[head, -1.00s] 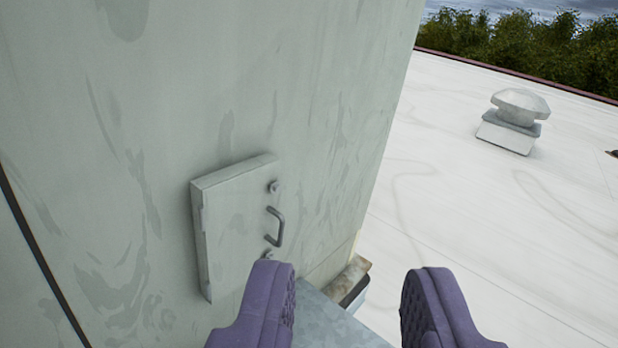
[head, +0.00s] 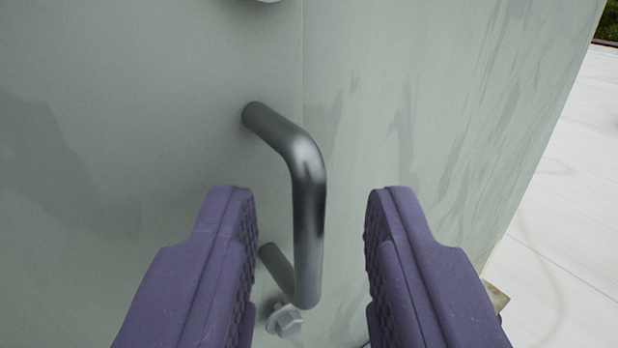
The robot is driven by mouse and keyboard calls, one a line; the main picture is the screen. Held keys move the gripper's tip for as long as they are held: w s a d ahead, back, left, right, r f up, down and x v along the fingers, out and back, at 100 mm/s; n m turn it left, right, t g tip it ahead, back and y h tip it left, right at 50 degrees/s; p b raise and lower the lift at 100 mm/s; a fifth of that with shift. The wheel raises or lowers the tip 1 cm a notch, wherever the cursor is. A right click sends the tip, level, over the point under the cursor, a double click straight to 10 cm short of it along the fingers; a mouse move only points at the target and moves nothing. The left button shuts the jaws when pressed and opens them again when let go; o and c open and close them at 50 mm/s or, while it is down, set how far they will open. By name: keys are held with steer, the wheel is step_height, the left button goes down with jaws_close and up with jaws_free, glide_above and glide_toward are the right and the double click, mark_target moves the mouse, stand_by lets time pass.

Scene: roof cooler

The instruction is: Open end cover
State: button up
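The end cover (head: 150,90) is a pale grey-green panel that fills the left and middle of the head view, on a wall of the same colour. Its grey metal bar handle (head: 309,200) stands out from the panel near its right edge. My gripper (head: 310,205) is open, with one purple finger on each side of the handle's upright bar. I see a gap between the bar and each finger. A bolt (head: 285,320) shows just below the handle, and part of another fitting (head: 268,1) shows at the top edge. The cover appears closed.
The wall (head: 430,110) continues right of the cover to a corner. Beyond it is the open white roof (head: 575,200). A small brownish block (head: 495,296) shows low at the right, behind my right finger.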

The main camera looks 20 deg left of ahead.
steer(key=shift+w+a+f, duration=0.1)
steer(key=shift+w+a, duration=0.05)
steer(key=shift+w, duration=0.1)
jaws_close()
stand_by(1.3)
